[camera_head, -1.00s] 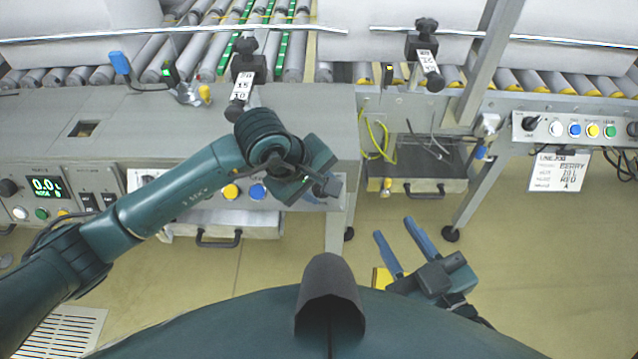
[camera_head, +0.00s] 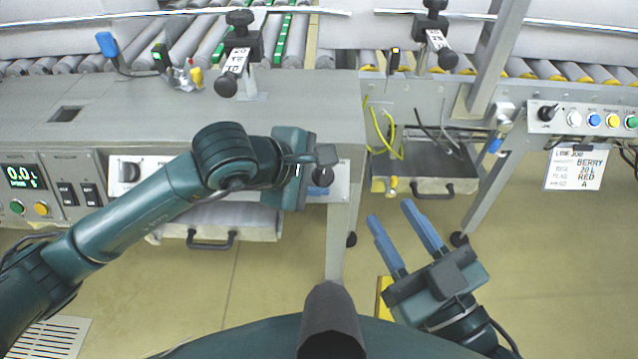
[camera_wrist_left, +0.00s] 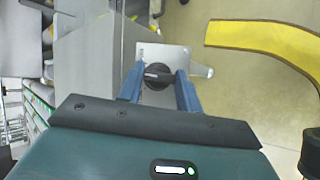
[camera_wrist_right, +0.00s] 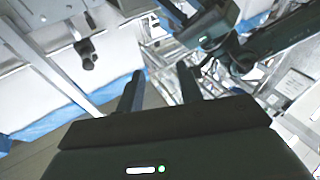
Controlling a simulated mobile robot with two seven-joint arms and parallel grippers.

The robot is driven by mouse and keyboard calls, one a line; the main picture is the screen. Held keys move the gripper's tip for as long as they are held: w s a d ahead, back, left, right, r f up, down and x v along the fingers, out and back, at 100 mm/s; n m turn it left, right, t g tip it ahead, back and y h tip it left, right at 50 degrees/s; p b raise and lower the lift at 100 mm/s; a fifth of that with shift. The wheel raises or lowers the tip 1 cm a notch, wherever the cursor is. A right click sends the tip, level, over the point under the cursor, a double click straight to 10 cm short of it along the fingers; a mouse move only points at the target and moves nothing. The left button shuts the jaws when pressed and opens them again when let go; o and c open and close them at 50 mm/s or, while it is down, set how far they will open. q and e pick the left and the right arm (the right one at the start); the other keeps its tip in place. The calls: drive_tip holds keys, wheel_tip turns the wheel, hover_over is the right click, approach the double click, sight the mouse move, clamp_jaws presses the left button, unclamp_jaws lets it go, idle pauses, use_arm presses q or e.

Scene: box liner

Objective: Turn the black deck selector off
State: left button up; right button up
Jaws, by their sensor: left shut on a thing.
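A black rotary selector (camera_head: 322,177) sits at the right end of the light control panel on the front of the grey bench. In the left wrist view the selector (camera_wrist_left: 157,75) lies between the blue fingers of my left gripper (camera_wrist_left: 158,88). Its bar looks roughly crosswise in that picture. My left gripper (camera_head: 308,168) is shut on it; the gripper body hides part of the panel in the head view. Any position marks are too small to read. My right gripper (camera_head: 391,210) is open and empty, over the floor right of the bench.
A display unit (camera_head: 22,178) with switches is further left. A drawer (camera_head: 225,222) with a black handle is below the panel. A yellow strip (camera_wrist_left: 265,38) shows in the left wrist view.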

use_arm(q)
drive_tip(key=shift+a+f+n+b, duration=0.1)
drive_tip(key=shift+f+n+b, duration=0.1)
drive_tip(key=shift+n+b, duration=0.1)
drive_tip(key=shift+r+n+t+b, duration=0.15)
drive_tip(key=shift+n+t+b, duration=0.25)
drive_tip(key=shift+n+b, duration=0.1)
use_arm(e)
drive_tip(key=shift+w+r+n+t+y, duration=0.35)
drive_tip(key=shift+r+n+t+y, duration=0.15)
drive_tip(key=shift+r, duration=0.3)
use_arm(q)
drive_tip(key=o, duration=1)
drive_tip(key=shift+r, duration=0.1)
